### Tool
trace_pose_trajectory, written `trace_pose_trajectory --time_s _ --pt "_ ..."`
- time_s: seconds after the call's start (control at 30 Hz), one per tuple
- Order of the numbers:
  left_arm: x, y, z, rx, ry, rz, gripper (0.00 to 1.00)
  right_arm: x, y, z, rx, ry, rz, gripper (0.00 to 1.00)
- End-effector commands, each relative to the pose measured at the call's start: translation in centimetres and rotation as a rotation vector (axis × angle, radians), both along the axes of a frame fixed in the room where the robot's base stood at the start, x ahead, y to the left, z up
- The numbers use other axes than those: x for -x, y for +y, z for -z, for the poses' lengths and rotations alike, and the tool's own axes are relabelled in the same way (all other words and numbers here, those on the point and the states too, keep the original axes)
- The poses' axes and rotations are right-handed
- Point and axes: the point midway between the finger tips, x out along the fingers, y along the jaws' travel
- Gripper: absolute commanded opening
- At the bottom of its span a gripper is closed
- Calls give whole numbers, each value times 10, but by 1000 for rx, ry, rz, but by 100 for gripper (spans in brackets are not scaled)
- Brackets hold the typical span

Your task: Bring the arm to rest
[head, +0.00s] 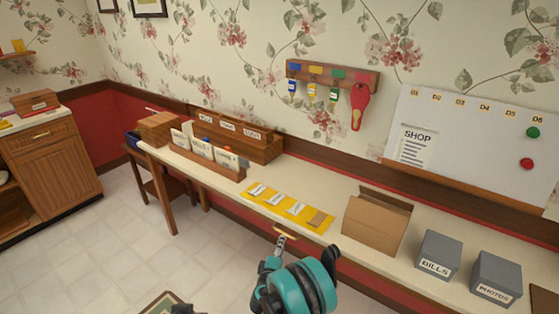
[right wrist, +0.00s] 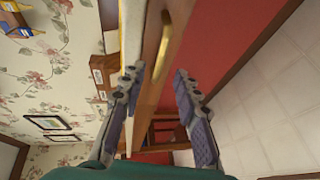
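My right gripper (head: 275,256) is in front of the long counter's front edge, near the yellow drawer handle (head: 285,233). In the right wrist view its two fingers (right wrist: 158,88) are spread wide, with nothing held between them. The handle (right wrist: 163,38) shows beyond the fingertips, apart from them. The teal wrist of my right arm fills the bottom middle of the head view. I do not make out my left gripper in either view.
A key rack (head: 331,75) hangs above. The tiled floor (head: 120,240) at left is mostly clear.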

Motion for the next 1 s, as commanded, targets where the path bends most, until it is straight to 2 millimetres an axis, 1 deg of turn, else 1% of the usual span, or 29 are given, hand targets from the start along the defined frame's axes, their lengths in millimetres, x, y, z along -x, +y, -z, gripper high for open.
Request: trace_pose_trajectory --time_s 0.07,0.13,0.17,0.27,0.3,0.4,0.47,0.57,0.67,0.7,0.77,0.83,0.97,1.0 --pt "0 0 0 0 0 0 0 -1 -5 -7 -15 7 11 32" --pt "0 0 0 0 0 0 0 -1 -14 -20 -49 23 31 32" --pt "0 0 0 0 0 0 0 -1 -20 -27 -68 33 43 32" --pt "0 0 0 0 0 0 0 3 -43 -58 -159 73 95 32" --pt "0 0 0 0 0 0 0 7 -55 -71 -201 91 119 32" --pt "0 0 0 0 0 0 0 23 -81 -100 -307 137 177 32" --pt "0 0 0 0 0 0 0 36 -96 -116 -372 163 212 32" --pt "0 0 0 0 0 0 0 62 -119 -140 -479 204 270 32" --pt "0 0 0 0 0 0 0 95 -140 -159 -587 244 325 32" --pt "0 0 0 0 0 0 0 109 -147 -165 -631 259 348 32" --pt "0 0 0 0 0 0 0 132 -157 -173 -697 280 379 32" --pt "0 0 0 0 0 0 0 159 -166 -181 -774 305 416 32" --pt "0 0 0 0 0 0 0 213 -177 -188 -918 349 480 32" --pt "0 0 0 0 0 0 0 230 -179 -189 -964 363 500 32"
